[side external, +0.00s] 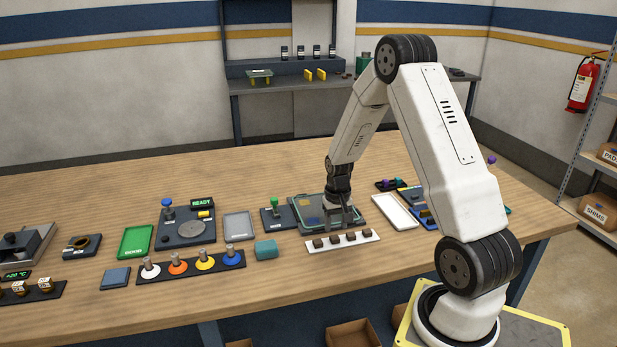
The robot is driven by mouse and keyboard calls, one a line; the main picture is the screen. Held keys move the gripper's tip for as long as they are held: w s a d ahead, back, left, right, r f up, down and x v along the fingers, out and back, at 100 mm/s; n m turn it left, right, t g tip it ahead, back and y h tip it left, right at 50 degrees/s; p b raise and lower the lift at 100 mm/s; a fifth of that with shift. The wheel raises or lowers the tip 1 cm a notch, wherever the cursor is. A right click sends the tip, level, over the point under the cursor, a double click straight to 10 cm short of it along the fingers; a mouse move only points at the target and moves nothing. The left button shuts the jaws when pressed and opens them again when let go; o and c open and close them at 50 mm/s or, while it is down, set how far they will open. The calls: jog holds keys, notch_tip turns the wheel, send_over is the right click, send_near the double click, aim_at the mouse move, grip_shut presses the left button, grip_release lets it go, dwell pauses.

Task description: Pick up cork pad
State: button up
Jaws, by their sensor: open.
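My gripper (342,225) points down over the front right part of a dark tray (345,200) with a greenish rim. Its jaws are open, and I see nothing held between them. A small tan piece (305,202) lies at the back left of the tray, and a blue piece (312,220) lies in front of it. A white strip (312,247) in front of the tray carries several small dark brown blocks (334,240), just in front of my fingers. The cork pad cannot be singled out with certainty at this size. My fingers hide part of the tray.
A small dark block with a green knob (275,204) stands left of the tray. An empty white tray (395,211) is at its right. A rack of coloured round bases (190,265) and a teal block (266,250) lie front left. The table's back is clear.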

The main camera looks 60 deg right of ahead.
aim_at(335, 238)
jog(key=shift+f, duration=2.15)
grip_shut()
